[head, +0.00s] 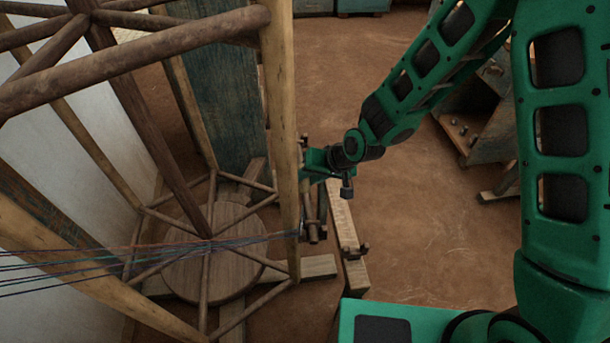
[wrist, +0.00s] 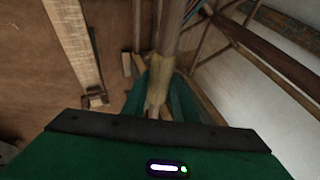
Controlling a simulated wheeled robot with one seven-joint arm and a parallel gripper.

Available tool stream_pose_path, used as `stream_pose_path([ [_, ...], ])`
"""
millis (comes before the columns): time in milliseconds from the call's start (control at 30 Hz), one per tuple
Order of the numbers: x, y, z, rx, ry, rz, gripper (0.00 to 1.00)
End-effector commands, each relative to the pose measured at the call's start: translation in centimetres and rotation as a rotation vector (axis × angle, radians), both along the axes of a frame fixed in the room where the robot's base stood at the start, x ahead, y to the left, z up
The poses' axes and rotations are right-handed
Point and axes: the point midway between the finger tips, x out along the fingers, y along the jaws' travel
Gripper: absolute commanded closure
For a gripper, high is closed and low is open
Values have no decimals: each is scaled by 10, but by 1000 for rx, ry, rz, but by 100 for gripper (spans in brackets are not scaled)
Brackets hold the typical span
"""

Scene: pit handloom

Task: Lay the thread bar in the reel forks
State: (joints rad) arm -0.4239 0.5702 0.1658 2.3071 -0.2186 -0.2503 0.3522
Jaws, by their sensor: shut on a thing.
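The tall wooden reel (head: 284,150) fills the left of the head view, with pale upright posts and brown spokes. Coloured threads (head: 170,250) run from the left edge to its front right post and appear to end there. My gripper (head: 308,168) is just behind and right of that post, at mid height. The forks are not clear.
A pale beam (head: 345,228) with a small dark bracket (head: 356,252) lies right of the reel. It also shows in the wrist view (wrist: 72,38).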

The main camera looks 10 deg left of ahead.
Motion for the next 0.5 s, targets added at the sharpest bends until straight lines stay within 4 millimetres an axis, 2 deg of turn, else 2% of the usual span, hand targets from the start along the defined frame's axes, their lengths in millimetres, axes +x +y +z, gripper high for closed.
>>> stream_pose_path([
  [233,0,0,0,1,-1,0,100],
  [267,0,0,0,1,-1,0,72],
  [333,0,0,0,1,-1,0,55],
  [367,0,0,0,1,-1,0,52],
  [500,0,0,0,0,0,0,52],
])
